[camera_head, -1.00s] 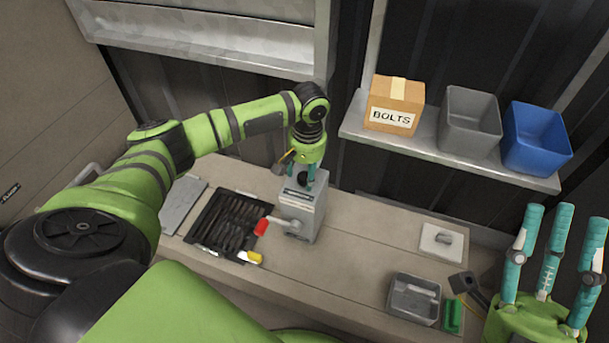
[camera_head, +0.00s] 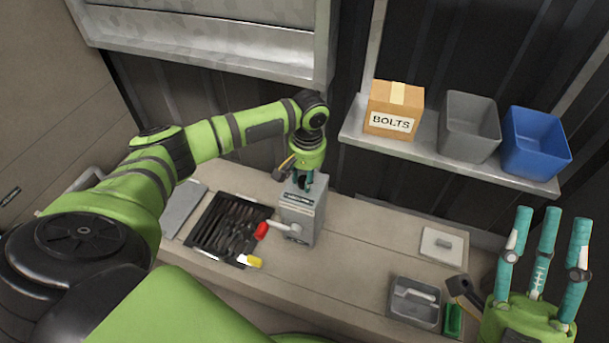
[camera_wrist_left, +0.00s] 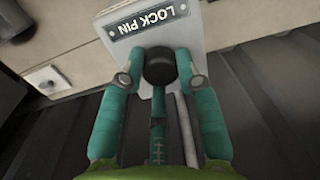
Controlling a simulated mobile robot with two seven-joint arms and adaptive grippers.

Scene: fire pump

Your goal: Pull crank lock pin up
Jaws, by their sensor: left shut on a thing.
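The grey pump box (camera_head: 302,215) stands on the bench, with a crank with a red handle (camera_head: 262,231) on its left side. In the left wrist view its plate (camera_wrist_left: 205,22) reads "LOCK PIN", and the black round knob of the lock pin (camera_wrist_left: 160,66) sits beside that label. My left gripper (camera_head: 304,184) is above the box top, and in the left wrist view its teal fingers (camera_wrist_left: 162,75) are closed around the knob. My right gripper (camera_head: 545,235) is at the lower right with its teal fingers spread, pointing up and empty.
A black tool tray (camera_head: 208,247) and a grey plate (camera_head: 183,208) lie left of the box. A grey bin (camera_head: 415,303) and a white plate (camera_head: 441,247) are at the right. A shelf holds the bolts box (camera_head: 394,110), a grey bin (camera_head: 468,128) and a blue bin (camera_head: 537,142).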

